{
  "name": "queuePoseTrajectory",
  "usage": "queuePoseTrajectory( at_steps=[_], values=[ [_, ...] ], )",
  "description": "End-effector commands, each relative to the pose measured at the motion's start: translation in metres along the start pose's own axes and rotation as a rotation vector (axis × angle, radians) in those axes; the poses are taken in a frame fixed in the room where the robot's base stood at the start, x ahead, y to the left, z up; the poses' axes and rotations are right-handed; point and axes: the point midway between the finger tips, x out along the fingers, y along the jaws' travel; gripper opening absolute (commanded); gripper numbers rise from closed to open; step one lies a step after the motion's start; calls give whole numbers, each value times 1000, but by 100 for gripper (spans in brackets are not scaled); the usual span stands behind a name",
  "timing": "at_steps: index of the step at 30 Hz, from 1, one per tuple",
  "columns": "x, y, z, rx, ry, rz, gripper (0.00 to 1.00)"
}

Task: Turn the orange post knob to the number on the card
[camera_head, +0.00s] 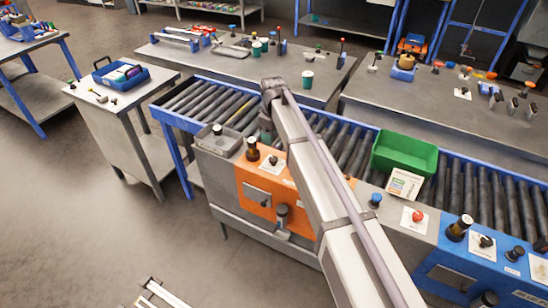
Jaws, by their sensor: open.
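The orange post (257,190) is an orange-faced cabinet at the near side of the roller conveyor, left of my arm. On its top a small dark knob (273,160) stands on a white plate. Its pointer setting is too small to read. A white printed card (404,185) leans at the front of a green bin, right of my arm. I cannot read a number on it. My gripper (265,132) hangs at the arm's far end, above the conveyor side behind the orange post. It is open, apart from the knob, and partly hidden by my arm.
A dark cylinder (252,148) stands beside the knob. The green bin (406,153) sits on the conveyor (200,101). A red knob (418,216) and a blue cabinet (472,262) are at the right. A side table (130,108) with a blue tray is at the left.

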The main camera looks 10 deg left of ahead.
Motion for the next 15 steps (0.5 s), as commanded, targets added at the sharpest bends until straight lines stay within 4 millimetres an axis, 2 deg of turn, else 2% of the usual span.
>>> queuePoseTrajectory(
  at_steps=[5,8,15],
  values=[
    [14,0,1,3,0,0,63],
    [32,0,1,4,0,0,63],
    [90,0,1,5,0,0,63]
  ],
)
